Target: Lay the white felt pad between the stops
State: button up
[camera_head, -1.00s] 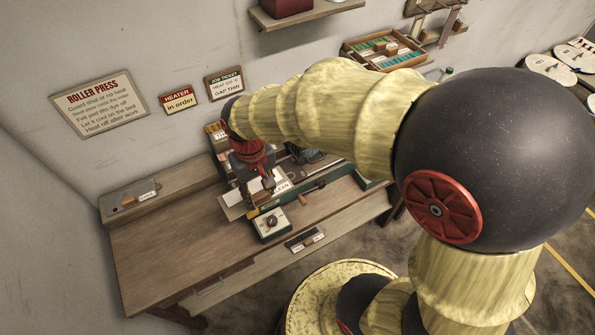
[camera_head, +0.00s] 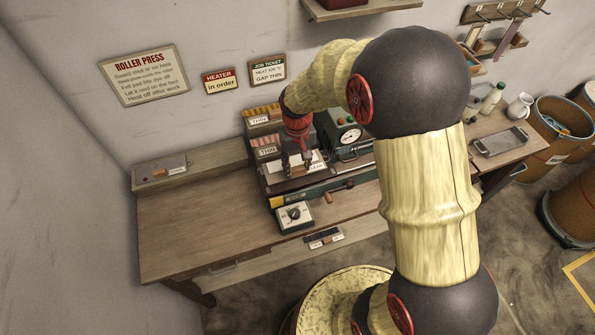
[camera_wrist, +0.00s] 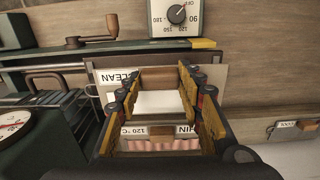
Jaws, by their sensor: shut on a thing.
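My gripper (camera_head: 300,166) is over the feed side of the roller press in the head view. In the wrist view its two fingers (camera_wrist: 157,88) stand wide apart on either side of the white felt pad (camera_wrist: 158,103), and they are shut on it. A wooden bar (camera_wrist: 170,76) crosses between the fingertips at the pad's edge. A pale plate labelled CLEAN (camera_wrist: 108,74) shows beneath and beside the fingers. The pad's underside is hidden, and I cannot make out the stops or tell whether the pad touches the bed.
The press has a gauge (camera_head: 349,135), a crank handle (camera_head: 338,191) and a dial box (camera_head: 294,215) in front. A switch box (camera_head: 160,168) sits at the bench's left end. The left bench top (camera_head: 200,215) is clear.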

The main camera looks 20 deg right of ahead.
aim_at(298, 162)
jog(key=shift+w+d+f, duration=0.1)
jog(key=shift+w+f, duration=0.15)
jog(key=shift+f, duration=0.1)
jog(key=shift+w+f, duration=0.2)
jog(key=shift+f, duration=1.45)
jog(key=shift+f+b, duration=0.3)
jog(key=shift+b, duration=0.05)
jog(key=o, duration=1.2)
